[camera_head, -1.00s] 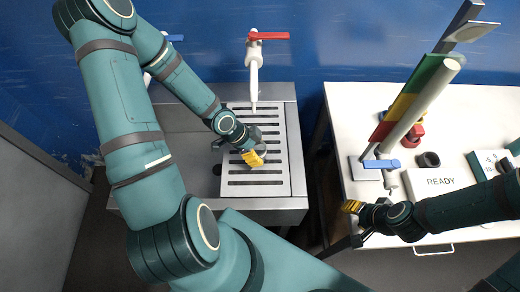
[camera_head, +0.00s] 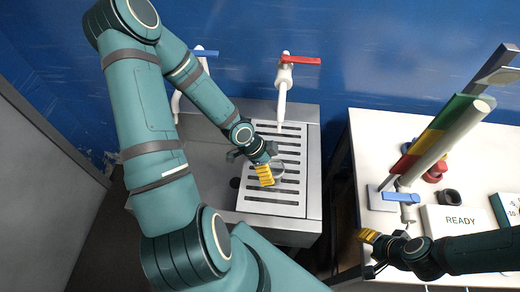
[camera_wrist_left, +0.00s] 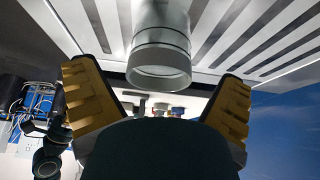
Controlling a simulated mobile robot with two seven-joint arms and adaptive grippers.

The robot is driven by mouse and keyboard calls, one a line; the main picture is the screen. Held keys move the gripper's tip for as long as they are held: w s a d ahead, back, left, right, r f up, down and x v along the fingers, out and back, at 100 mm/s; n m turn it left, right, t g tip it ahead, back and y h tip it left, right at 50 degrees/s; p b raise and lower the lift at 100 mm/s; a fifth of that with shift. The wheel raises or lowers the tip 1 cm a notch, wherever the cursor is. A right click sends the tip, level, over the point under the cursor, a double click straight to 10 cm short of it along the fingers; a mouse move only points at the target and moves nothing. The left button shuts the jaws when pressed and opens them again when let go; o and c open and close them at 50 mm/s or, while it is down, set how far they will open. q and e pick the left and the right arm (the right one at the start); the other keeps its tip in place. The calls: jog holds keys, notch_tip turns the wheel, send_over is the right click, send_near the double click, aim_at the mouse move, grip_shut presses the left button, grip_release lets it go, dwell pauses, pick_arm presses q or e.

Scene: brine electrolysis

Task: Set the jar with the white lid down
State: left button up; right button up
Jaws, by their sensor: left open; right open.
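The jar with the white lid (camera_wrist_left: 160,62) stands on the slotted drain plate (camera_wrist_left: 225,30) in the left wrist view, which is upside down. Its pale lid end faces my camera. In the head view the jar (camera_head: 278,169) is small and partly hidden by my left gripper. My left gripper (camera_head: 266,174) is open at the jar's left side. In the left wrist view its yellow finger pads (camera_wrist_left: 160,92) stand on either side of the jar, with gaps to both. My right gripper (camera_head: 368,252) is open and empty at the front edge of the white table.
A tap with a red handle (camera_head: 284,85) stands behind the plate, and one with a blue handle (camera_head: 203,54) to its left. The white table (camera_head: 365,130) carries a stand with a coloured column (camera_head: 437,135), a READY block (camera_head: 455,219) and a dark ring (camera_head: 448,197).

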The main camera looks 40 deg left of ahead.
notch_tip(320, 180, up, 2)
jog(key=shift+p, duration=0.75)
pick_arm(q)
jog(key=v, duration=0.3)
jog(key=shift+a+r, duration=0.1)
jog(key=shift+r, duration=0.15)
pick_arm(e)
jog(key=shift+f, duration=0.15)
pick_arm(q)
jog(key=v, duration=0.6)
jog(key=d+f+n, duration=0.2)
jog(key=d+n, duration=0.2)
jog(key=d, duration=0.2)
jog(key=d+f+n, duration=0.3)
jog(key=d+n, duration=0.1)
jog(key=d, duration=0.2)
jog(key=d+f+n+g, duration=0.1)
jog(key=d+f+n, duration=0.1)
jog(key=d, duration=0.4)
jog(key=shift+w+d+f+n, duration=0.2)
jog(key=shift+f+n, duration=0.2)
jog(key=shift+n, duration=0.5)
jog(key=shift+s+d+f+n+y, duration=0.1)
jog(key=shift+f+n+y, duration=0.4)
jog(key=shift+n, duration=0.2)
jog(key=shift+f, duration=0.1)
